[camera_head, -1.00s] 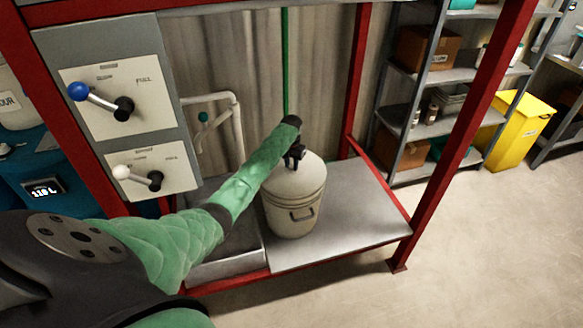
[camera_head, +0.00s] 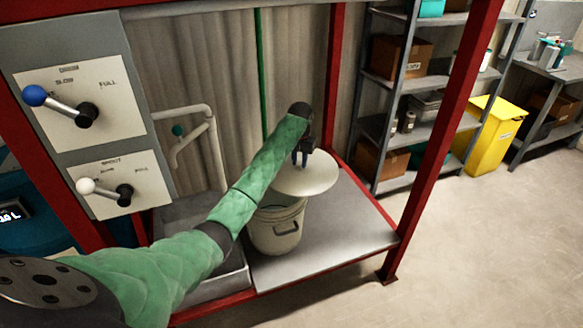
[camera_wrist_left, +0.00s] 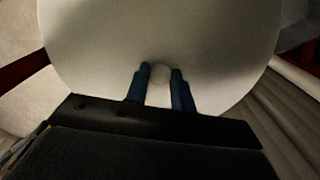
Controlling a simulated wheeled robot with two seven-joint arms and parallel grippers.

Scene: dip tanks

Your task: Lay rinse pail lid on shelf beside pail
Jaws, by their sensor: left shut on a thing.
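The rinse pail (camera_head: 277,231) is a pale bucket with a side handle, standing upright on the grey metal shelf (camera_head: 338,225). Its lid (camera_head: 312,179) is a round cream disc held above the pail and a little to its right, so part of the open rim shows. My left gripper (camera_head: 301,158) is shut on the lid's knob from above. In the left wrist view, the blue fingers (camera_wrist_left: 161,88) grip the pale round knob, and the lid (camera_wrist_left: 220,40) fills most of the picture. My right gripper is not in view.
The shelf is bare to the right of the pail. A red frame post (camera_head: 434,150) rises at its front right corner. A metal sink (camera_head: 205,265) lies left of the pail, with a pipe (camera_head: 214,150) behind. A lever panel (camera_head: 85,95) stands at the left.

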